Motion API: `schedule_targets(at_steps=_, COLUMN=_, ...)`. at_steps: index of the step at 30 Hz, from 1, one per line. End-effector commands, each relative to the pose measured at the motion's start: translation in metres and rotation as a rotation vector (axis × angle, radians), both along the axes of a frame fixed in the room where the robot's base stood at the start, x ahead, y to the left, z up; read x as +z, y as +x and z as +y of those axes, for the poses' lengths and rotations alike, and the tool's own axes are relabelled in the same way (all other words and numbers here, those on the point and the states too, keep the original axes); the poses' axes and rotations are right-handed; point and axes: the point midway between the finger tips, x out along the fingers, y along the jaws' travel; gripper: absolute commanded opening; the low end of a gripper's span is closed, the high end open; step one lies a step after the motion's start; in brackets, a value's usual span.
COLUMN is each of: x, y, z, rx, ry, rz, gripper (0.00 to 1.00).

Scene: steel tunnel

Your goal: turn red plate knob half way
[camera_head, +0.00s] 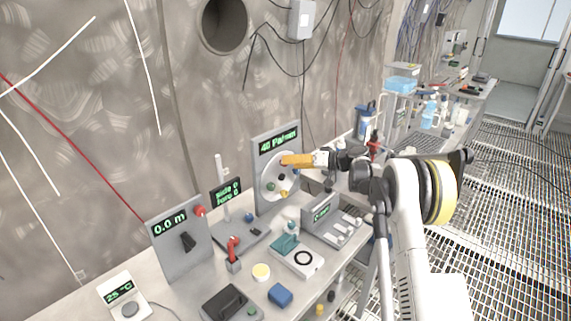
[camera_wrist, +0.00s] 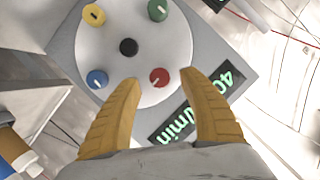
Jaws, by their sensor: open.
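The round white plate (camera_wrist: 105,50) is mounted on a grey upright panel (camera_head: 277,139) with a green-lettered display starting with 40. In the wrist view the red knob (camera_wrist: 160,77) is on the plate, with a pale pointer line on its face. The plate also holds a yellow knob (camera_wrist: 93,14), a green knob (camera_wrist: 158,10), a blue knob (camera_wrist: 97,78) and a black centre knob (camera_wrist: 128,47). My gripper (camera_wrist: 160,78) is open, its orange fingertips to either side of the red knob in the picture. I cannot tell whether they touch it. In the head view my gripper (camera_head: 287,160) covers the plate's upper right.
Below the panel, the bench holds a device with a teal handle (camera_head: 286,243), a keypad box (camera_head: 325,218), a red-handled lever (camera_head: 233,250) and a blue block (camera_head: 280,295). A panel reading 0.0 m (camera_head: 178,240) stands left. Grated floor (camera_head: 510,220) lies at right.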

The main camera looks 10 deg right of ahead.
Motion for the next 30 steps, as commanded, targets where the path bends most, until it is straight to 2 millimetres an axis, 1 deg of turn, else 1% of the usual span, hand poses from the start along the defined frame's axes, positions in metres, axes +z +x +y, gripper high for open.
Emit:
schedule_targets(at_steps=1, x=0.004, y=-0.007, z=-0.011, rx=-0.004, ry=0.0, rz=-0.001, gripper=0.5)
schedule_targets(at_steps=6, x=0.016, y=-0.031, z=-0.038, rx=-0.003, ry=0.001, rz=0.001, gripper=0.5)
schedule_targets(at_steps=12, x=0.025, y=-0.05, z=-0.06, rx=-0.002, ry=0.0, rz=0.0, gripper=0.5)
schedule_targets(at_steps=18, x=0.028, y=-0.056, z=-0.066, rx=0.0, ry=0.0, rz=0.0, gripper=0.5)
schedule_targets(at_steps=28, x=0.028, y=-0.056, z=-0.066, rx=0.0, ry=0.0, rz=0.0, gripper=0.5)
schedule_targets(at_steps=30, x=0.03, y=-0.057, z=-0.064, rx=0.0, ry=-0.003, rz=0.005, gripper=0.5)
